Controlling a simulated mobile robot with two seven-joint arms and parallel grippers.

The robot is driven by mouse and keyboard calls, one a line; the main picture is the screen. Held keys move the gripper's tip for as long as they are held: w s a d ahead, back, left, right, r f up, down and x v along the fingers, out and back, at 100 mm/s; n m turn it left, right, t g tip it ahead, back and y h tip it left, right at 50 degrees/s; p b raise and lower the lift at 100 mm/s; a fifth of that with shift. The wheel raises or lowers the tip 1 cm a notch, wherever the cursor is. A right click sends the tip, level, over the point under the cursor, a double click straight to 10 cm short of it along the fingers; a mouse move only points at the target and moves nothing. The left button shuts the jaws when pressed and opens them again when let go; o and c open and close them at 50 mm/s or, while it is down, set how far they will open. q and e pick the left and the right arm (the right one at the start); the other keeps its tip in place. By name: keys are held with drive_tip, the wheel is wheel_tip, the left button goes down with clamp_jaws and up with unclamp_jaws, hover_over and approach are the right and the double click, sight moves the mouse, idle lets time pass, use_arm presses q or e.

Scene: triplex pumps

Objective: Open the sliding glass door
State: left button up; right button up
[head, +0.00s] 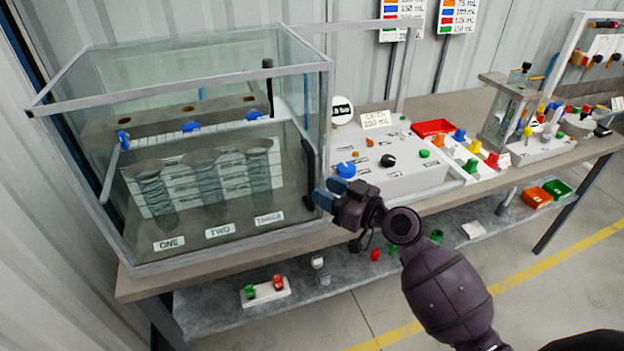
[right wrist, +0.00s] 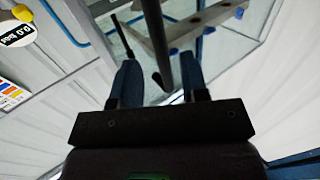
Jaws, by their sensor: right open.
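A glass case with a grey metal frame (head: 180,92) stands on the left end of the bench. Its front glass pane (head: 120,240) carries a black vertical handle (head: 308,160) near the right edge. The case appears closed at the front. My right gripper (head: 322,197) is at the lower end of this handle, with its blue fingers open. In the right wrist view a dark bar, apparently the handle (right wrist: 156,40), runs between the two open fingers (right wrist: 158,80); contact cannot be told. A second black bar (head: 268,88) shows farther back. My left gripper is not in view.
Inside the case are three coiled columns behind labels ONE, TWO and THREE (head: 220,230). Right of it is a white control box (head: 400,175) with knobs, close to my right arm. A lower shelf (head: 215,305) holds small parts. An empty metal frame (head: 405,70) rises behind the box.

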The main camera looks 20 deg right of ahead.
sight(314, 185)
drive_tip(key=shift+p+x, duration=0.35)
drive_tip(key=shift+x, duration=1.85)
clamp_jaws()
